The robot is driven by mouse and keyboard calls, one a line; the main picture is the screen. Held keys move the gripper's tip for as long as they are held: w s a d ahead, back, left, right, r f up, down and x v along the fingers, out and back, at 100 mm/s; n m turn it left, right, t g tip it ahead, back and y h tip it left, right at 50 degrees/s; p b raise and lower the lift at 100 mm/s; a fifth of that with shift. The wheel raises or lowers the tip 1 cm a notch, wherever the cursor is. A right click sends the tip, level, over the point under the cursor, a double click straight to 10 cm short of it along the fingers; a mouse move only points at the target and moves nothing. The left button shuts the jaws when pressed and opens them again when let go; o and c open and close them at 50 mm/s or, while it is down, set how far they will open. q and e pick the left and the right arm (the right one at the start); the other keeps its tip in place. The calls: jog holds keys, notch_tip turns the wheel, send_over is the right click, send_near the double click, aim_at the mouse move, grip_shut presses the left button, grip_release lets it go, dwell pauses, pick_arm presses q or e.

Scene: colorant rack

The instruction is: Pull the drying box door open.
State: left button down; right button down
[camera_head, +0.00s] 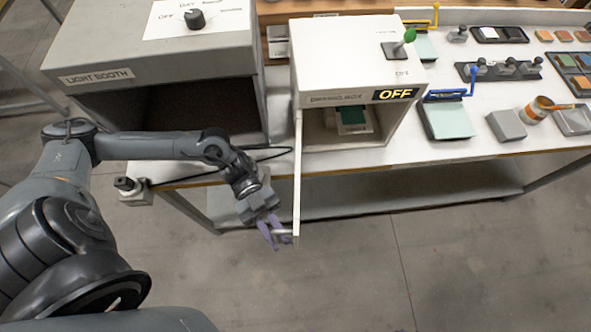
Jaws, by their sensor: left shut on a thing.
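The drying box (345,55) is a white box on the table, right of the light booth, with a black OFF display on its front. Its door (297,185) is swung outward from the left front edge and is seen nearly edge-on, sticking out past the table's front edge. A green sample on a pale block (353,120) shows inside the open box. My left gripper (277,236), with purple fingers, is shut on the door handle (284,233) at the door's outer end, left of the door. My right gripper is not in view.
The grey light booth (160,60) stands left, with a dark open front. A small dark-topped device (132,188) sits at the table's left corner. The floor in front is clear.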

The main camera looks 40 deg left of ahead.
pick_arm(q)
jog(key=shift+s+a+r+m+g, duration=0.1)
jog(key=shift+s+a+m+g, duration=0.35)
jog(key=shift+a+g, duration=0.25)
jog(key=c, duration=1.3)
grip_release()
